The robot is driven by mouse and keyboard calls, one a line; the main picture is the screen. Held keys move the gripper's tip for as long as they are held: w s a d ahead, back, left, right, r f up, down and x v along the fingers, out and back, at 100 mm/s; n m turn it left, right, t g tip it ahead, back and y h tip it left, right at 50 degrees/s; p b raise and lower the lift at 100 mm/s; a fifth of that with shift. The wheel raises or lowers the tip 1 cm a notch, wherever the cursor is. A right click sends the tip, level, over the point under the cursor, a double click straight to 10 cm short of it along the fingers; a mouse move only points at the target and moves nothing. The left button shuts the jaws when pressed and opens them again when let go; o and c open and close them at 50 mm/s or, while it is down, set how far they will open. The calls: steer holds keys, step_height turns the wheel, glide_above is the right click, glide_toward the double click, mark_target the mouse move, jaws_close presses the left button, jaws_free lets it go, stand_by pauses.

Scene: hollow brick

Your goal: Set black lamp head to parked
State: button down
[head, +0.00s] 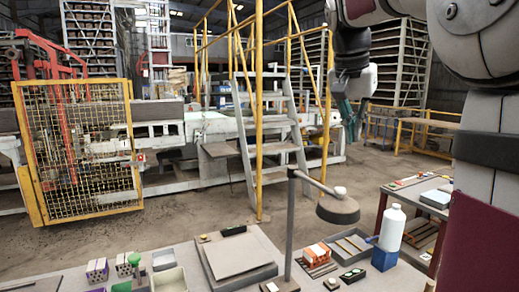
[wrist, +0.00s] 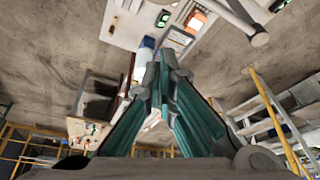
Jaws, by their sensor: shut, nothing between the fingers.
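The black lamp head (head: 338,210) is a dark round disc with a pale knob on top. It hangs at the end of a short arm from an upright grey post (head: 290,228) on the near table. My gripper (head: 349,118) is high above and beyond the lamp, well apart from it. In the wrist view its teal fingers (wrist: 166,72) are together and empty. A grey rod with a rounded end (wrist: 258,36) at the wrist view's upper right looks like part of the lamp; I cannot tell which part.
A white bottle (head: 392,228) stands in a blue holder (head: 384,259) right of the lamp. An orange rack (head: 317,256), a grey tray (head: 350,246) and a flat board (head: 236,256) lie around the post. A side table (head: 408,190) stands at right. Yellow-railed steps (head: 268,130) rise behind.

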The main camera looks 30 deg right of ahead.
steer(key=f, duration=0.3)
steer(key=f+p, duration=0.1)
steer(key=f, duration=0.5)
steer(key=shift+d, duration=0.25)
steer(key=shift+s+a+f+p, duration=0.15)
steer(key=shift+a+f+p, duration=0.2)
steer(key=shift+a, duration=0.3)
steer(key=shift+a, duration=0.15)
